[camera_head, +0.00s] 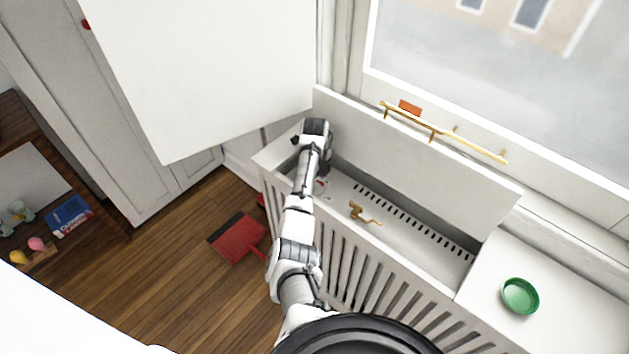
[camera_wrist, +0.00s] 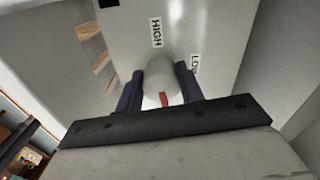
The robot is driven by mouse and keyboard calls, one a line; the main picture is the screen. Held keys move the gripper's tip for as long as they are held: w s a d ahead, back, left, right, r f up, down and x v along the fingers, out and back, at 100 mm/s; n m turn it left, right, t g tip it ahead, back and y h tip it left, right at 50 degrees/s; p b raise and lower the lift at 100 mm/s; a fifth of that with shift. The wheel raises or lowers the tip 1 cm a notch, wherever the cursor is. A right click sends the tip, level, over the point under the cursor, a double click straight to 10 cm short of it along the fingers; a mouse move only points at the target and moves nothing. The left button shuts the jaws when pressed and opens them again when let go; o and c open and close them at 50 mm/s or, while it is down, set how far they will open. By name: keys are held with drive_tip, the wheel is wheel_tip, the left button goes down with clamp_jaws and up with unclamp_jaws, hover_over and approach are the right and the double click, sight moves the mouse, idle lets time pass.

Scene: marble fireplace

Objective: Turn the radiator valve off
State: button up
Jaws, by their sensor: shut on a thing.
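The radiator valve (camera_wrist: 160,78) is a pale rounded knob with a red mark on its near side. It sits by a white panel bearing the labels HIGH and LOW. My gripper (camera_wrist: 160,72) has one dark finger on each side of the knob and is shut on it. The red mark points toward the gripper's palm, away from the HIGH label. In the head view my arm reaches into the left end of the open radiator cover (camera_head: 345,235). The knob and fingertips are not clear there, hidden by my wrist.
The raised lid (camera_head: 420,165) stands behind the opening, below the window. A brass fitting (camera_head: 362,213) lies inside the cover to the right. A green dish (camera_head: 520,296) sits on the closed right section. A white panel (camera_head: 200,70) hangs close on the left, and a red dustpan (camera_head: 237,238) lies on the floor.

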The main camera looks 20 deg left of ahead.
drive_tip(key=shift+w+m, duration=0.1)
drive_tip(key=shift+m, duration=0.5)
drive_tip(key=o, duration=1)
drive_tip(key=shift+r, duration=0.1)
wheel_tip(320, 180, up, 14)
drive_tip(key=shift+b, duration=0.4)
drive_tip(key=shift+f, duration=0.2)
